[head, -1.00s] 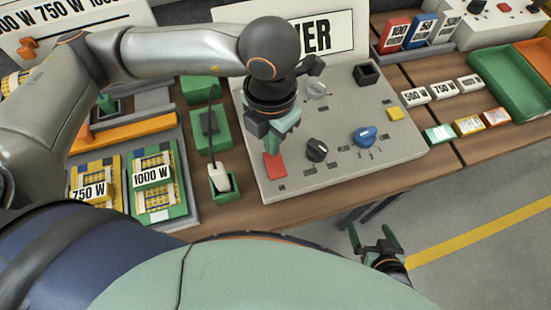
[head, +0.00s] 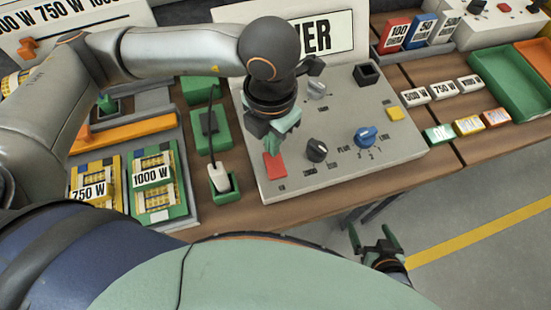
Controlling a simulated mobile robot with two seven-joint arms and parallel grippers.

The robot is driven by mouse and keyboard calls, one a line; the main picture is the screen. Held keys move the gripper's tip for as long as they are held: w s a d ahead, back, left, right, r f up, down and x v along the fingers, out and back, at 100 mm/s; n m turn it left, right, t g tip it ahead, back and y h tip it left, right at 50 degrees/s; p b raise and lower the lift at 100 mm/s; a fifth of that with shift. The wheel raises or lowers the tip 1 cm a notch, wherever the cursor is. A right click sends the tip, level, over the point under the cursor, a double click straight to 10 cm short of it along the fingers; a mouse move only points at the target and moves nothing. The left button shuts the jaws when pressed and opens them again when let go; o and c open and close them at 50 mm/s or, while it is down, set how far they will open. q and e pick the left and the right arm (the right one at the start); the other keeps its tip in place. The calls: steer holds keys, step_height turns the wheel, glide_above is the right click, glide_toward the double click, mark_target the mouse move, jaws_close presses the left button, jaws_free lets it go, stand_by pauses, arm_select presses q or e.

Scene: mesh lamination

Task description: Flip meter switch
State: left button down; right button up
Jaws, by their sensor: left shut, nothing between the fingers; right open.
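The meter (head: 330,170) is a light grey panel with a sign ending in "ER" behind it. A red switch (head: 275,167) is at its near left corner. A black knob (head: 316,149), a blue knob (head: 365,136), a grey knob (head: 317,89) and a yellow button (head: 395,114) are also on the panel. My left gripper (head: 272,149) is shut and empty, pointing down just above the far edge of the red switch. Whether it touches the switch I cannot tell. My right gripper (head: 376,240) is open and empty, below the table's front edge.
A white-and-black probe stands in green holders (head: 226,193) left of the meter. Boards labelled 750 W (head: 95,188) and 1000 W (head: 157,180) lie farther left. Small labelled blocks (head: 443,90) and a green tray (head: 512,80) are at right. Open floor is at lower right.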

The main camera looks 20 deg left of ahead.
arm_select(q)
steer(key=shift+f+b, duration=1)
steer(key=shift+b, duration=0.1)
stand_by(0.7)
steer(key=shift+r, duration=0.1)
steer(key=shift+r+p, duration=2.05)
steer(key=shift+r, duration=1.45)
